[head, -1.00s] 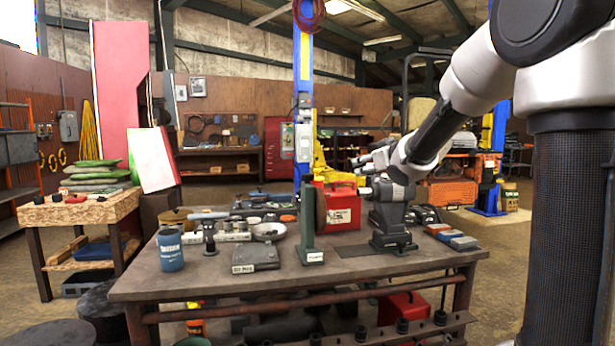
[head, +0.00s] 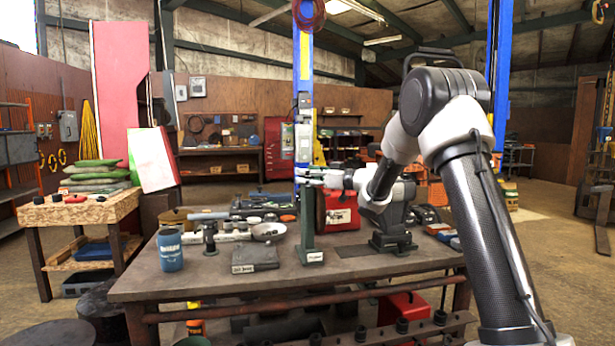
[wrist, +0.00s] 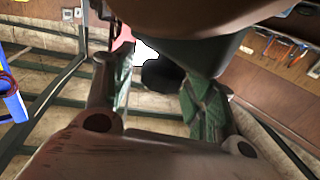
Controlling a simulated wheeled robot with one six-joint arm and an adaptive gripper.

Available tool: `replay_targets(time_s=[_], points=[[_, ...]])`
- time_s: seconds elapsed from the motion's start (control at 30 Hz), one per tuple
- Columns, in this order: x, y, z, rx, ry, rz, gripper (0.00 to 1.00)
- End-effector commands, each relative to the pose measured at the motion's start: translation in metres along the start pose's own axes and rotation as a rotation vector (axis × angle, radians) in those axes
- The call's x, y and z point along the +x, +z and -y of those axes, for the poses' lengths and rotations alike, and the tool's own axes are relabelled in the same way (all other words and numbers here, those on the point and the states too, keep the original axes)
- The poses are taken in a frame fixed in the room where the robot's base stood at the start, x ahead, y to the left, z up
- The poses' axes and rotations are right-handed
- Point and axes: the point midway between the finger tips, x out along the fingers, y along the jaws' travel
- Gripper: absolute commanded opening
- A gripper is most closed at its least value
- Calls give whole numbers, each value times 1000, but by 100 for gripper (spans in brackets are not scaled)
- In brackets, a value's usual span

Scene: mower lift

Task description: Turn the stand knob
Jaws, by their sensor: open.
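The green upright stand (head: 307,228) with a labelled foot is at the front middle of the workbench. My gripper (head: 308,178) is at the top of the stand, reaching in from the right, with its fingers pointing left. Its fingers cover the stand's top in the head view. In the wrist view my gripper (wrist: 160,95) is open, with a green-patterned finger on each side. A dark rounded knob-like shape (wrist: 163,74) shows between the fingers; I cannot tell whether they touch it.
The workbench (head: 215,285) holds a red box (head: 340,207) behind the stand, a dark grey machine (head: 392,225), a flat grey block (head: 255,258), a metal bowl (head: 269,231) and a blue can (head: 170,250). A blue lift post (head: 304,75) rises behind.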

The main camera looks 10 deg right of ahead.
Motion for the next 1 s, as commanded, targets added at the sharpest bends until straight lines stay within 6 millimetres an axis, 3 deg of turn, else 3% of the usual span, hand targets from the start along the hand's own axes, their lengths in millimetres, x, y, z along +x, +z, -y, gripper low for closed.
replay_targets(time_s=[0.3,0.57,1.0], points=[[5,0,0,0,1,0,56],[5,0,0,0,1,0,12],[5,-1,2,1,83,-1,12]])
